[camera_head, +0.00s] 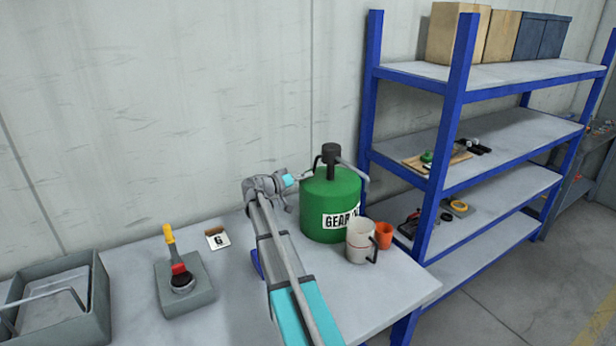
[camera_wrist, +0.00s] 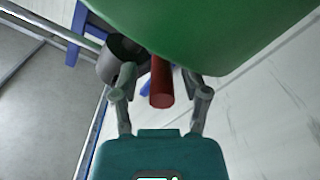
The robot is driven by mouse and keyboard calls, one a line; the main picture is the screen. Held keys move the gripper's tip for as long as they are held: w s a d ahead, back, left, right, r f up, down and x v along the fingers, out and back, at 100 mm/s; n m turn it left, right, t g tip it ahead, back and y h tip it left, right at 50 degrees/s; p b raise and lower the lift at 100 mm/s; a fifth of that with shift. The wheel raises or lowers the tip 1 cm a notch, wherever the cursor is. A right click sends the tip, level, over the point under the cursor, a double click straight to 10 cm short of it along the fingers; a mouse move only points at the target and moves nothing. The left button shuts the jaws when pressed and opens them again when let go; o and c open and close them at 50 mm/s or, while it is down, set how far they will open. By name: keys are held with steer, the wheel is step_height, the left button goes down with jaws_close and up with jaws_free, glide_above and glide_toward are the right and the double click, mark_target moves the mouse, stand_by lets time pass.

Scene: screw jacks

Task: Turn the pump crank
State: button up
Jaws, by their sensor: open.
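A green drum (camera_head: 330,190) labelled "GEAR" with more letters cut off stands on the table, with a dark pump head (camera_head: 331,152) on top. A grey bent spout or arm (camera_head: 354,169) reaches down to the right from it. My gripper (camera_head: 306,175) is at the drum's upper left, beside the pump. In the wrist view my gripper (camera_wrist: 160,76) is open, with a red cylindrical grip (camera_wrist: 161,88), seemingly the crank handle, between its fingers. Contact with the fingers cannot be told. The green drum (camera_wrist: 215,25) fills the top of that view. The crank's arm is not clearly visible.
A white jug (camera_head: 358,240) and an orange cup (camera_head: 384,235) stand right of the drum. A blue-framed shelf (camera_head: 445,150) stands right.

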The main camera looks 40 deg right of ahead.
steer(key=w+a, duration=0.1)
steer(key=a, duration=0.7)
stand_by(0.5)
steer(key=c, duration=0.4)
steer(key=shift+w+r+p, duration=0.35)
steer(key=shift+r+p, duration=0.15)
steer(key=shift+p, duration=0.25)
steer(key=c, duration=0.4)
steer(key=w+r+p, duration=0.1)
steer(key=r+p, duration=0.1)
steer(key=p, duration=0.1)
steer(key=w+a+r+m+g+y+p, duration=0.1)
steer(key=w+r+p, duration=0.1)
steer(key=w+r+y+p, duration=0.1)
steer(key=r+p, duration=0.1)
steer(key=p, duration=0.1)
steer(key=shift+w+a+g+p, duration=0.35)
steer(key=shift+w+a+g, duration=0.05)
jaws_close()
steer(key=shift+w+a+r+y+p, duration=0.2)
steer(key=shift+w+r+y+p, duration=0.1)
steer(key=shift+p, duration=0.2)
steer(key=shift+f, duration=0.1)
